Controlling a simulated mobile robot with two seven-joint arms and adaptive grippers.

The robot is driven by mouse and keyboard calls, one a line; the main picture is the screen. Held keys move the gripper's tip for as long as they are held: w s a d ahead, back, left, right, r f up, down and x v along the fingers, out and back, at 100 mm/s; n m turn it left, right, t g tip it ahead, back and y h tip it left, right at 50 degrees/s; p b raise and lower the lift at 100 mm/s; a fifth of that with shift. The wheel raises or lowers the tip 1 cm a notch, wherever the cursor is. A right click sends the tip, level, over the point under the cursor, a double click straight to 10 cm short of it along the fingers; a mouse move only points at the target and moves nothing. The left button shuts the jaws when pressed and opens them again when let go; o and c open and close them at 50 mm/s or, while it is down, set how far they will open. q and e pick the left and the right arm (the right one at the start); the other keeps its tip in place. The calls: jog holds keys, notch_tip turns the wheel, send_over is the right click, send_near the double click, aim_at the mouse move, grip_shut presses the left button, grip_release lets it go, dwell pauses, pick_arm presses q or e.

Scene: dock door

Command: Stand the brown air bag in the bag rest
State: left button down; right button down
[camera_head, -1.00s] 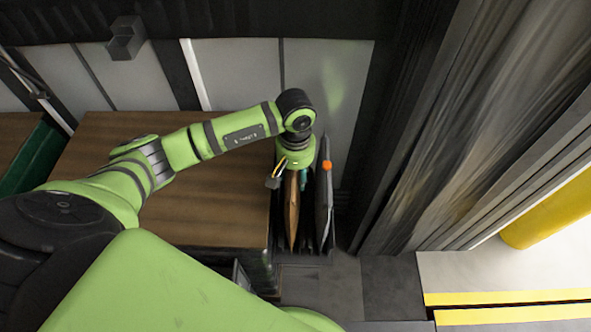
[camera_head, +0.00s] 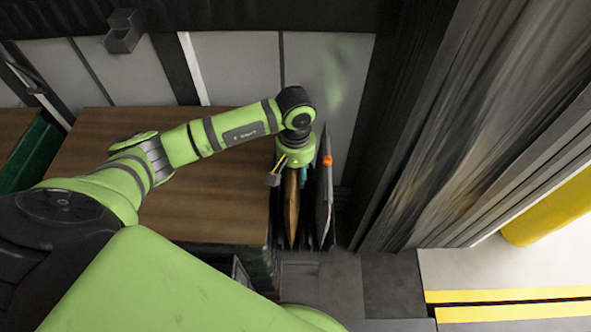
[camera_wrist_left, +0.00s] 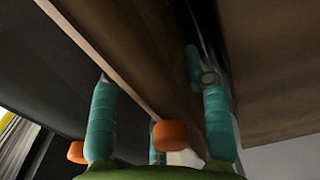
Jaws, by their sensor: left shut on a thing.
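The brown air bag (camera_head: 291,212) stands on edge, upright, in the dark bag rest (camera_head: 309,230), beside the table. In the left wrist view the brown bag (camera_wrist_left: 135,45) runs between the teal fingers, with its orange cap (camera_wrist_left: 170,134) close to the palm. My left gripper (camera_head: 301,178) points down at the bag's top edge and is shut on it; the fingers also show in the left wrist view (camera_wrist_left: 160,110). The bag's lower edge and its contact with the rest's floor are hard to make out. My right gripper is not in view.
A grey bag (camera_head: 325,205) with an orange cap (camera_head: 327,160) stands just right of the brown one. The wooden table top (camera_head: 220,215) lies close on the left. A pleated dark curtain (camera_head: 430,130) stands to the right. Floor is clear in front.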

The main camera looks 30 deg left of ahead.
pick_arm(q)
jog(key=c, duration=0.5)
grip_release()
notch_tip(320, 180, up, 12)
